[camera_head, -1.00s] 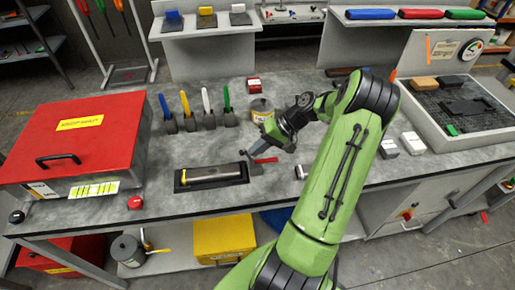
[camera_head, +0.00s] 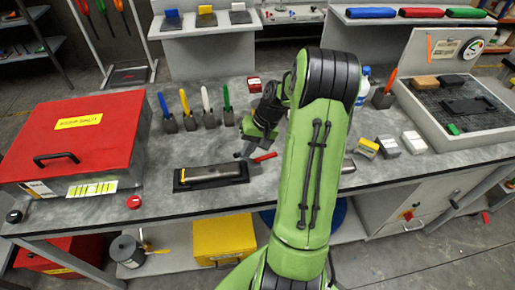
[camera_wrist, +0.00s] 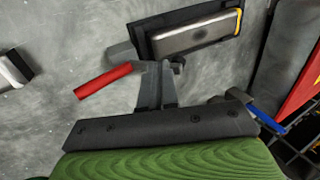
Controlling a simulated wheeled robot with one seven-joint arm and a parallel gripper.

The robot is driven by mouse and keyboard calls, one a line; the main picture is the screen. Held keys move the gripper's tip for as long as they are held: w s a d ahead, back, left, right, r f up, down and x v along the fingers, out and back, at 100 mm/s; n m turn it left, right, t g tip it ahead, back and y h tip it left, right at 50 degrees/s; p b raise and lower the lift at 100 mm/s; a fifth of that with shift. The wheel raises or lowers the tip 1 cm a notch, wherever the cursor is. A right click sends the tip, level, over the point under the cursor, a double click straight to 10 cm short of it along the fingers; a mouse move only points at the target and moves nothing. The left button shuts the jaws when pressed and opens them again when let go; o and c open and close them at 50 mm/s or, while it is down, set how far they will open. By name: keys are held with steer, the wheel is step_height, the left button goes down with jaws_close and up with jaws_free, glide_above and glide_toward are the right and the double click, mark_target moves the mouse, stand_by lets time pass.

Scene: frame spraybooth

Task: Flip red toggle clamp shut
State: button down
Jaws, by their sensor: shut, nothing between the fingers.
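The toggle clamp's red handle (camera_head: 264,157) points out to the right from the fixture, lying low over the bench. It also shows in the wrist view (camera_wrist: 103,82). The clamp's grey body (camera_wrist: 122,52) sits at the end of the black fixture, which holds a metal tube (camera_head: 212,173) with a yellow band. My gripper (camera_wrist: 156,72) is shut and empty, its fingertips close to the clamp between the handle's inner end and the fixture. I cannot tell whether they touch it. In the head view my gripper (camera_head: 249,148) partly covers the clamp area.
A red box (camera_head: 80,140) stands at left. Tools with coloured handles (camera_head: 186,108) stand upright behind the fixture. Small yellow (camera_head: 367,147) and grey blocks (camera_head: 388,147) lie right of my arm. Bare bench lies in front of the fixture.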

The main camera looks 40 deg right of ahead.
steer(key=a+g+h, duration=0.1)
steer(key=w+h+b, duration=0.1)
steer(key=shift+a+f+g+h, duration=0.3)
steer(key=shift+a+f+g, duration=0.1)
steer(key=shift+w+a+f+g+h, duration=0.45)
steer(key=shift+a+g+h, duration=0.2)
steer(key=shift+h, duration=0.35)
steer(key=shift+w+a+f+g+h, duration=0.2)
steer(key=shift+f+g+h, duration=0.2)
steer(key=shift+h, duration=0.2)
steer(key=shift+w+a+f+g+h, duration=0.15)
steer(key=shift+a+f+g+h, duration=0.1)
steer(key=shift+g+h, duration=0.3)
steer(key=shift+w+f, duration=0.1)
steer(key=shift+f, duration=0.25)
steer(key=shift+a+f, duration=0.1)
steer(key=shift+a, duration=0.05)
step_height(320, 180, up, 5)
steer(key=p, duration=0.3)
steer(key=shift+w+r+p, duration=0.15)
steer(key=shift+r+p, duration=0.05)
steer(key=shift+p, duration=0.15)
glide_toward(237, 155)
steer(key=shift+w+a+r+p, duration=0.35)
steer(key=shift+w+a+r, duration=0.4)
steer(key=shift+a+r, duration=0.3)
